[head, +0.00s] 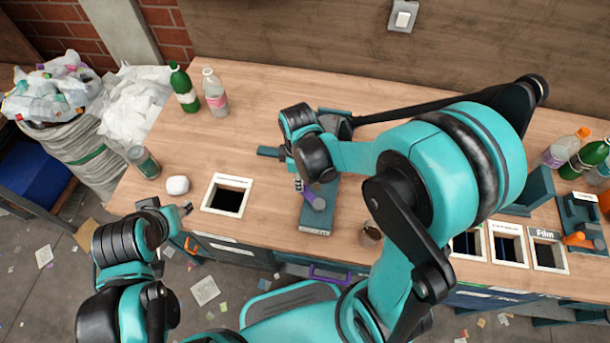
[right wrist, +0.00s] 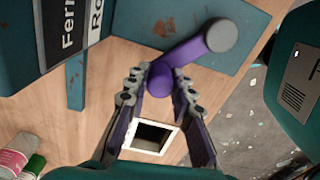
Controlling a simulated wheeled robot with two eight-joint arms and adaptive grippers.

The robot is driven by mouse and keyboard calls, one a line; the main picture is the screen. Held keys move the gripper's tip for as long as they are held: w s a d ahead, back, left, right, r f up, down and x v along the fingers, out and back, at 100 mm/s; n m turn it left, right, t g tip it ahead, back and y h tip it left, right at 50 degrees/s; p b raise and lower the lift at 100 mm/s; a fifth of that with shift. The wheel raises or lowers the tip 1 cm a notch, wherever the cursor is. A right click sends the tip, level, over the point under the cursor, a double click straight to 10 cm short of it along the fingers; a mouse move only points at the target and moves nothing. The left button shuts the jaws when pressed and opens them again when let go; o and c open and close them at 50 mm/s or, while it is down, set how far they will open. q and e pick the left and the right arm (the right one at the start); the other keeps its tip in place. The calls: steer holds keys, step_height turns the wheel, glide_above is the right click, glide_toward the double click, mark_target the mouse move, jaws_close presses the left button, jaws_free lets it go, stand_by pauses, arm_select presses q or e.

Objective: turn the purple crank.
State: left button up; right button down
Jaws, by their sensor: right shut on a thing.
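The purple crank (head: 313,198) stands out over the teal base plate (head: 317,218) of a machine near the middle of the table. In the right wrist view, the crank (right wrist: 187,52) has a slanted purple arm with a grey round end at upper right and a rounded purple knob at its lower end. My right gripper (right wrist: 160,82) is shut on that knob, one finger on each side. In the head view my right gripper (head: 299,184) is mostly hidden by its own wrist. My left gripper (head: 170,208) is empty at the table's front left, fingers apart.
A white-framed square opening (head: 209,205) lies left of the crank. A white lump (head: 177,185), a jar (head: 143,161) and two bottles (head: 184,90) stand at left. A tin (head: 371,235) and labelled openings (head: 508,245) are at right. Bare tabletop lies behind the opening.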

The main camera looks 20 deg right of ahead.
steer(key=s+a+n, duration=0.4)
steer(key=s+n, duration=0.5)
steer(key=n, duration=0.6)
steer(key=shift+a+n, duration=0.3)
steer(key=shift+a, duration=0.05)
steer(key=shift+s, duration=0.1)
steer(key=c, duration=1.3)
jaws_free()
steer(key=shift+r, duration=0.1)
step_height(320, 180, up, 12)
